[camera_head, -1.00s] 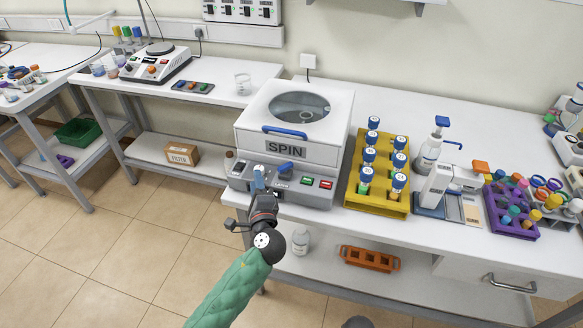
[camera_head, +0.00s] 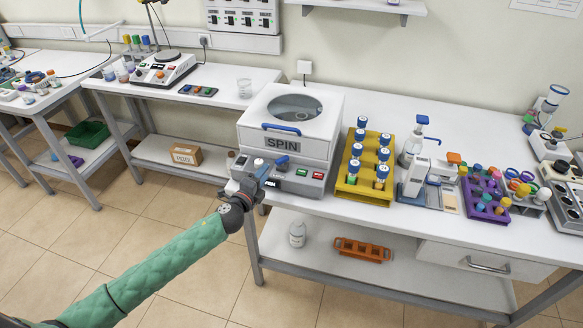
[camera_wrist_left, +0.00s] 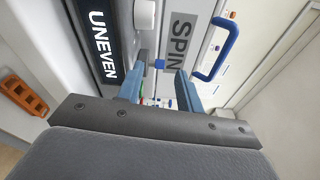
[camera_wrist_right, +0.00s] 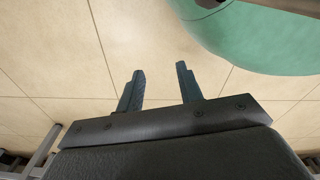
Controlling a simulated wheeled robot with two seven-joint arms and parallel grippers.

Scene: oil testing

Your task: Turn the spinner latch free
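The white spinner (camera_head: 290,115), marked SPIN, stands on the bench with its lid down. A blue lid handle (camera_head: 282,130) is on its front edge, and the blue latch (camera_head: 283,161) is on the grey front panel. My left gripper (camera_head: 264,166) is at that panel, just left of the latch. In the left wrist view the fingers (camera_wrist_left: 161,72) are apart, with a small blue part (camera_wrist_left: 159,64) showing between them; I cannot tell whether they touch it. My right gripper (camera_wrist_right: 160,72) is open and empty above the floor.
A yellow rack (camera_head: 364,180) of blue-capped vials stands right of the spinner. A dispenser (camera_head: 414,180) and purple rack (camera_head: 484,200) are further right. Green and red buttons (camera_head: 309,173) sit right of the latch. An orange rack (camera_head: 362,250) is on the shelf below.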

